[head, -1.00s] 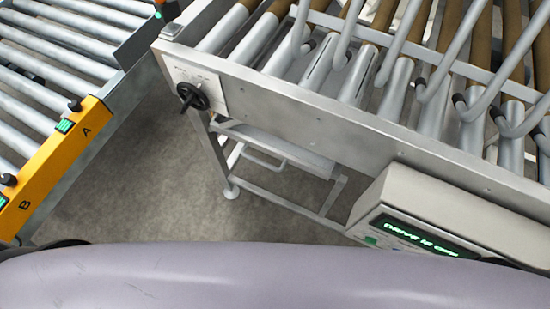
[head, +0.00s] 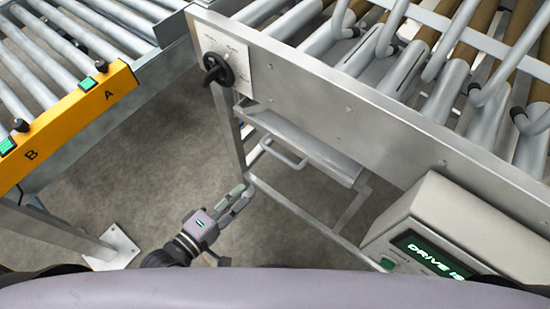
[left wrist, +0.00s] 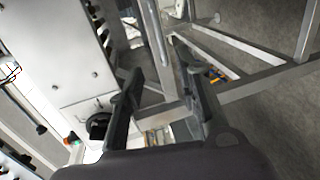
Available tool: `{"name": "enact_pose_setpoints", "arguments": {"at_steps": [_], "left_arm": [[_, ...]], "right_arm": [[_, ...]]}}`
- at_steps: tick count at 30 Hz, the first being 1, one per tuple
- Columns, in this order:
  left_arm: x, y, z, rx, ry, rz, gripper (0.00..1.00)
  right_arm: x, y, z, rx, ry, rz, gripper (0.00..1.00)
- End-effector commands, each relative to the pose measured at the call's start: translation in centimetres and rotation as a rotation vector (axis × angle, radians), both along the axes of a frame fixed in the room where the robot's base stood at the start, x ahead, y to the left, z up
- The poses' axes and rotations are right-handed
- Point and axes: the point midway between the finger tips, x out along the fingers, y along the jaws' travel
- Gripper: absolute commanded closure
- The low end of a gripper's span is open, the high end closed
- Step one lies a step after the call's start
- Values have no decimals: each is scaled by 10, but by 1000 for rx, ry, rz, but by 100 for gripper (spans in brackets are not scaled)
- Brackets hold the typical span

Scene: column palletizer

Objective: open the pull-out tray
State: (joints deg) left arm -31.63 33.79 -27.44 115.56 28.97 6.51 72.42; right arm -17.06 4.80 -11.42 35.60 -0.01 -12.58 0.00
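The pull-out tray (head: 308,148) is a grey metal tray under the roller conveyor's frame, with a bar handle (head: 283,154) on its front. It appears pushed in beneath the side panel. My left gripper (head: 243,196) is below and left of the handle in the head view, apart from it and empty. In the left wrist view its two fingers (left wrist: 160,82) stand apart, with metal frame bars beyond them. I cannot clearly pick out the handle there. My right gripper is not in view.
A black handwheel (head: 218,69) sits on the conveyor's side panel (head: 330,95). A control box (head: 455,235) with a lit green display is at the right. Frame legs (head: 228,130) stand left of the tray. An orange panel (head: 75,115) edges another roller conveyor at the left. Bare floor (head: 150,180) lies between.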

Motion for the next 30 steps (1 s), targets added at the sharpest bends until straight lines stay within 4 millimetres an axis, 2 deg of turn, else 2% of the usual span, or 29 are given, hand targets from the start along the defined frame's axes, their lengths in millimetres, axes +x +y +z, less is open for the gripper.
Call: {"name": "enact_pose_setpoints", "arguments": {"at_steps": [5, 21, 25, 30], "left_arm": [[15, -11, -1, -9, -2, 1, 69], [106, -77, -25, -5, -3, 0, 69], [123, -89, -30, -4, -2, 0, 69], [134, -98, -33, -3, 0, -1, 69]], "right_arm": [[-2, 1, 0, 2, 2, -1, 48], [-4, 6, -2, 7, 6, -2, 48], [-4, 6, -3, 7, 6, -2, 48], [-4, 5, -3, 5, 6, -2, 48]]}}
